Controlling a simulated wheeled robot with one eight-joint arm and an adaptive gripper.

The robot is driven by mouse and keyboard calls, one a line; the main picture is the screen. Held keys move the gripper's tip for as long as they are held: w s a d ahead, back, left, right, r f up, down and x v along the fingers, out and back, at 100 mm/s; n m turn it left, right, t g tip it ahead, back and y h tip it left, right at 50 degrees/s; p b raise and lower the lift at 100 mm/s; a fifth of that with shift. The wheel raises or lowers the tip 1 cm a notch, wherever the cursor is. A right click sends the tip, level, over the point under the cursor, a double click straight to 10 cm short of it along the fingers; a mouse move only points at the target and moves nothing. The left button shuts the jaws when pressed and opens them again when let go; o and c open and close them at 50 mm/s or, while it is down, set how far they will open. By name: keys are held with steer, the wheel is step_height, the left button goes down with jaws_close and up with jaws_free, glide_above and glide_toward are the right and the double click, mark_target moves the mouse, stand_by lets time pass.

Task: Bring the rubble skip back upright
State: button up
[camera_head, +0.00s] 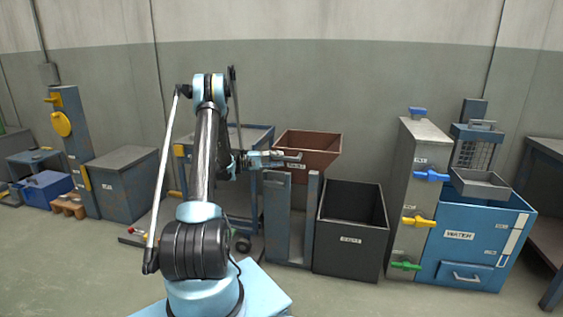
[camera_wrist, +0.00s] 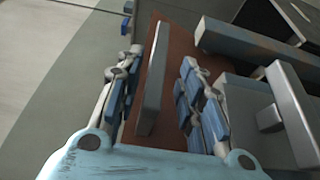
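The rubble skip is a red-brown open hopper (camera_head: 318,143) with a small label, held between grey-blue posts (camera_head: 313,205) at the middle of the head view. Its rim looks roughly level there; I cannot tell any slight tilt. My gripper (camera_head: 290,156) is in front of the skip's near left side. In the wrist view, my gripper (camera_wrist: 158,64) is open. A grey bar (camera_wrist: 153,80), apparently the skip's handle, lies between the two fingers with gaps on both sides. Brown skip wall (camera_wrist: 176,50) shows behind it. Finger contact is not visible.
A dark open bin (camera_head: 350,255) stands right of the posts. Beyond it are a grey panel (camera_head: 412,165) with coloured levers and a blue water cabinet (camera_head: 475,240). A blue cart (camera_head: 252,135) stands behind my arm. The floor in front is clear.

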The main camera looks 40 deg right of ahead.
steer(key=v, duration=0.9)
steer(key=shift+w+a, duration=0.1)
stand_by(0.8)
